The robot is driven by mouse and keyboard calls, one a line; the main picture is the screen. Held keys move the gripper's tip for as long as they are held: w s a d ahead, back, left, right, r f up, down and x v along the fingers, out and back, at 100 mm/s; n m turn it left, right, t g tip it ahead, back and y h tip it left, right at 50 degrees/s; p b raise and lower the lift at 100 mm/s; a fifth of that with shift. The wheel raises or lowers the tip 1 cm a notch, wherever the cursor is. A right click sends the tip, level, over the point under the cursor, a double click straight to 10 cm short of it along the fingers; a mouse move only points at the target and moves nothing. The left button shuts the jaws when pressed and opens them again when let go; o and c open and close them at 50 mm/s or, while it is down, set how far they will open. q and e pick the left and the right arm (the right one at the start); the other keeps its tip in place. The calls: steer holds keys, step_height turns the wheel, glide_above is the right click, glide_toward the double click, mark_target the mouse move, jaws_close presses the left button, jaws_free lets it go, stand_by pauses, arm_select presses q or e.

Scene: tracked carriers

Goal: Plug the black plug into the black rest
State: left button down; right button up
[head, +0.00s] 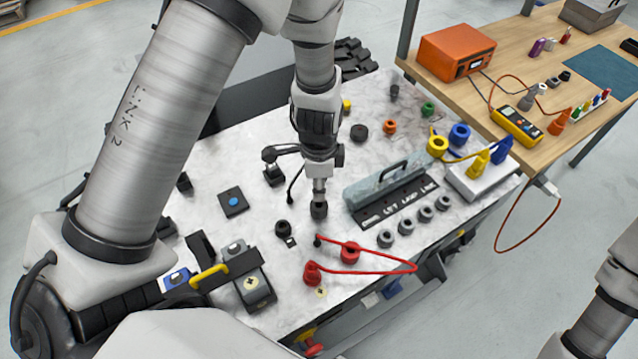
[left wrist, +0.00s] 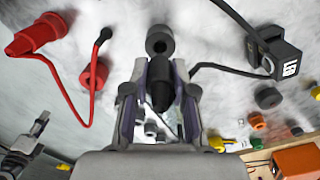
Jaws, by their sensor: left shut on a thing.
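My left gripper (head: 319,190) hangs over the marble-topped table, pointing down. It is shut on the black plug (head: 319,209), which also shows between the two fingers in the left wrist view (left wrist: 160,85). A black cable runs from the plug to a black block (head: 274,175) behind and left of it. The plug's lower end is partly unclear.
A red plug (head: 313,274), its red cable and a red ring (head: 350,253) lie close in front. A grey box with a handle (head: 388,178) and several grey rings stand to the right. A block with a yellow handle (head: 210,275) is at front left.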

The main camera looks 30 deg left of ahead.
arm_select(q)
steer(key=shift+f+b, duration=1.9)
steer(key=shift+f, duration=0.3)
steer(key=c, duration=0.9)
jaws_free()
steer(key=shift+o, duration=0.2)
steer(key=shift+r, duration=0.1)
step_height(320, 180, up, 12)
steer(key=shift+f, duration=0.1)
